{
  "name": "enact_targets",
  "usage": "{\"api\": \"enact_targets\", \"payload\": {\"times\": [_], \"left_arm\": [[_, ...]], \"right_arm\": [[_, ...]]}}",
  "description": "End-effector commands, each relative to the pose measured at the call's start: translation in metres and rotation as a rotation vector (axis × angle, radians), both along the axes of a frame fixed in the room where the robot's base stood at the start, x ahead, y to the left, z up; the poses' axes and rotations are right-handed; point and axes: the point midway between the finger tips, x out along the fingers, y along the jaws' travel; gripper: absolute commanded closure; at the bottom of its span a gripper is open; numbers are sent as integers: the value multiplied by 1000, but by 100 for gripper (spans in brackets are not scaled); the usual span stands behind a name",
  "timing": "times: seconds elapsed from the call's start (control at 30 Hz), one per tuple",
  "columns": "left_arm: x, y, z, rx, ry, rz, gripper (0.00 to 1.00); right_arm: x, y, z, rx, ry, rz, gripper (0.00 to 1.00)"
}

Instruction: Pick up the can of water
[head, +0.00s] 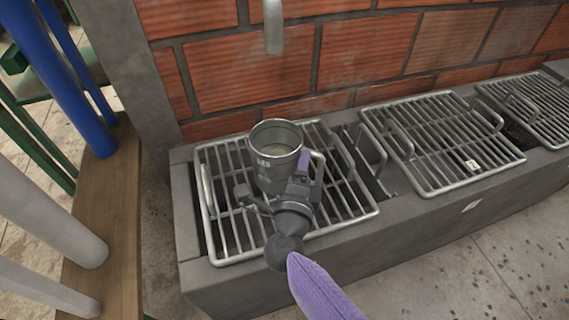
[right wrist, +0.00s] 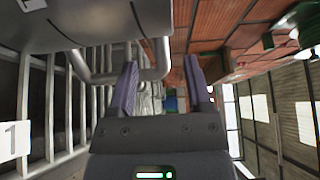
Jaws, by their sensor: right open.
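The can of water (head: 275,150) is a grey metal can with dark lettering, standing upright on the left grate, with pale liquid inside. Its looped handle (head: 320,172) is on its right side. My right gripper (head: 298,178) is open at the can's near right side, by the handle. In the right wrist view the can (right wrist: 100,22) fills the top left. Its handle (right wrist: 160,60) shows partly between the spread fingers of my right gripper (right wrist: 160,88). I cannot tell whether the fingers touch it. My left gripper is not in view.
The left metal grate (head: 228,235) lies on a concrete trough (head: 330,258). More grates, such as the middle one (head: 455,135), lie to the right. A metal spout (head: 273,25) hangs above the can before a brick wall (head: 365,50). A wooden edge (head: 112,215) runs at left.

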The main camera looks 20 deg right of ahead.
Motion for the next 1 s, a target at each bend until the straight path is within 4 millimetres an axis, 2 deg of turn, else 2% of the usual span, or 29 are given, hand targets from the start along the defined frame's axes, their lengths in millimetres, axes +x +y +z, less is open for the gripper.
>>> {"api": "enact_targets", "payload": {"times": [0.03, 0.13, 0.2, 0.47, 0.77, 1.0], "left_arm": [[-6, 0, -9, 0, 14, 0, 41], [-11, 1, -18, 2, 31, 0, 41], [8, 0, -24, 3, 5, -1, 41], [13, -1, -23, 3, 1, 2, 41], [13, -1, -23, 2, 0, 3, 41], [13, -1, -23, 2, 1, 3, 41]], "right_arm": [[10, -5, -6, -1, 0, 0, 36], [28, -14, -5, -2, 1, 1, 36], [37, -20, -3, -3, 1, 0, 36], [41, -22, 2, -2, 0, 1, 36], [41, -22, 2, -2, 0, 1, 100], [41, -22, 1, -2, 0, 1, 100]]}}
